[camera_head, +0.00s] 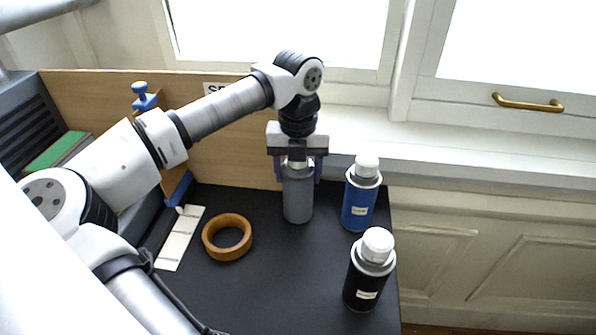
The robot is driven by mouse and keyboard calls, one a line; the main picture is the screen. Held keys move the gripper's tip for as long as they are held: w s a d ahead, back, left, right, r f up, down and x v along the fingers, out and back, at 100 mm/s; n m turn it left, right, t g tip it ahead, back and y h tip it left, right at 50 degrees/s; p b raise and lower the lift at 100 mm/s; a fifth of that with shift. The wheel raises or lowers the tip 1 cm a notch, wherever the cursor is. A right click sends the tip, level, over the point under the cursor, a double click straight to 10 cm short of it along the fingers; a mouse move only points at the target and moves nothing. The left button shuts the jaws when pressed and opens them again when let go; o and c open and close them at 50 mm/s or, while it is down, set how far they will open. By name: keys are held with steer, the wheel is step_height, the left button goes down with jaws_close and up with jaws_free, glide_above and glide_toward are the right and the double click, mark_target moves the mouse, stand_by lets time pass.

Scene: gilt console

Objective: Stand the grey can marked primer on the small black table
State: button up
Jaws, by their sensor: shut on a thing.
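A grey can (298,198) is upright at the back of the black table (270,285). My gripper (298,170) comes down on it from above and is shut on its upper part, one finger on each side. The can's base is at or just above the table top; I cannot tell whether it touches. No label shows on the side of the can facing the camera.
A blue can (358,207) stands close to the right of the grey can, and a black can (369,280) stands nearer the table's right edge. A tape ring (227,237) and a pale strip (181,238) lie to the left. A wooden board (225,145) stands behind.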

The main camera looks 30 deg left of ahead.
steer(key=shift+f, duration=0.1)
steer(key=o, duration=1.7)
step_height(320, 180, up, 12)
steer(key=p, duration=0.6)
steer(key=shift+p, duration=0.3)
